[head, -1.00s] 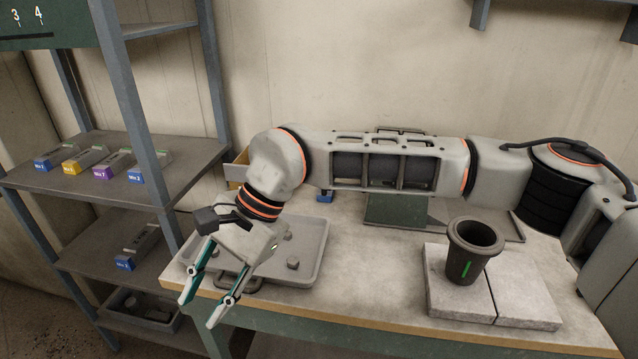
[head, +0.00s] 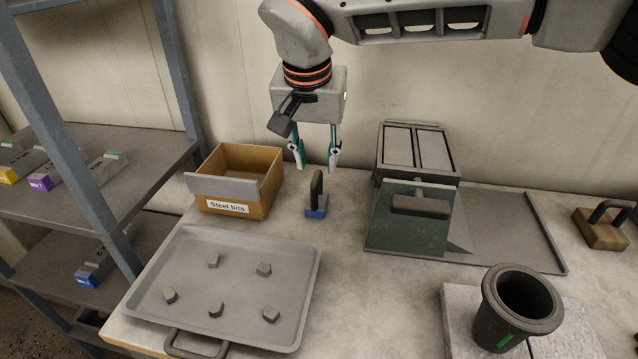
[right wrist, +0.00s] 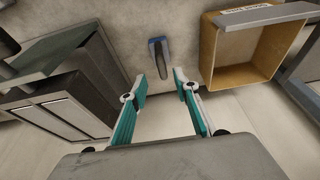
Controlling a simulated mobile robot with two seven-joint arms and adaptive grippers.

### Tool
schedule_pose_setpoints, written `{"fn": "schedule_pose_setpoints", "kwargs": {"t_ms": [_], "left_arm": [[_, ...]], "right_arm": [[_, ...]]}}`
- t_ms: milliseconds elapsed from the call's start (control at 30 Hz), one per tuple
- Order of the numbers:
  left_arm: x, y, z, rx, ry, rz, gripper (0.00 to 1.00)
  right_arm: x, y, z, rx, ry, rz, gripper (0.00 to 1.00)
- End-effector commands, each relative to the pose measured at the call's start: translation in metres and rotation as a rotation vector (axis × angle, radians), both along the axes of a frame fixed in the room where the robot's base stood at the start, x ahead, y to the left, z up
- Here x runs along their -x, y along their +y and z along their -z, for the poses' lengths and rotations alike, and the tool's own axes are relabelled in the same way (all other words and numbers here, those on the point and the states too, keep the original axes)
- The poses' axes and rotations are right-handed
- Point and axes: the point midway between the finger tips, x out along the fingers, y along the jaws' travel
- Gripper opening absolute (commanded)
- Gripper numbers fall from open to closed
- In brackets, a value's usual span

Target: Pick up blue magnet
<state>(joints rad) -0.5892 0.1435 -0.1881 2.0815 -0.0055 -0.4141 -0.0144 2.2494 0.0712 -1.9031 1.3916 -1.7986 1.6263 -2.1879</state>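The blue magnet (head: 316,204) stands on the table, a blue block with an upright dark loop handle. It also shows in the right wrist view (right wrist: 158,48), ahead of the fingers near the top. My right gripper (head: 315,168) is open and empty, pointing down above and slightly behind the magnet's handle, apart from it. Its two teal fingers show spread apart in the right wrist view (right wrist: 169,84). My left gripper is in neither view.
A cardboard box labelled "Steel bits" (head: 213,206) stands left of the magnet. A metal tray (head: 190,262) with several grey bits lies in front. A dark box with a green flap (head: 405,238) is close on the right. A dark cup (head: 497,338) stands front right.

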Motion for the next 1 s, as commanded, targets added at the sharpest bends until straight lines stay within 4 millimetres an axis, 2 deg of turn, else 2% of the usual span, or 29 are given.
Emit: {"fn": "schedule_pose_setpoints", "kwargs": {"t_ms": [300,567,667,800,933,1000], "left_arm": [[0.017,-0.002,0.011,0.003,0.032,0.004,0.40],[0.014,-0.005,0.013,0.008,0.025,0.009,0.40],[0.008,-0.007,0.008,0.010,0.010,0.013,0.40],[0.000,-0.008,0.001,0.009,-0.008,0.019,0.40],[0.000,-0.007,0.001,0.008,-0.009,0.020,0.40],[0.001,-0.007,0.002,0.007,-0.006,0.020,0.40]], "right_arm": [[-0.009,-0.001,0.027,0.002,0.001,0.000,0.30],[-0.024,0.000,0.059,0.001,0.006,0.000,0.30],[-0.027,-0.001,0.070,0.001,0.005,0.000,0.30],[-0.029,-0.001,0.072,0.001,0.000,0.000,0.30],[-0.029,-0.001,0.070,0.000,-0.002,0.000,0.30],[-0.028,-0.001,0.070,0.000,-0.001,0.000,0.12]]}}
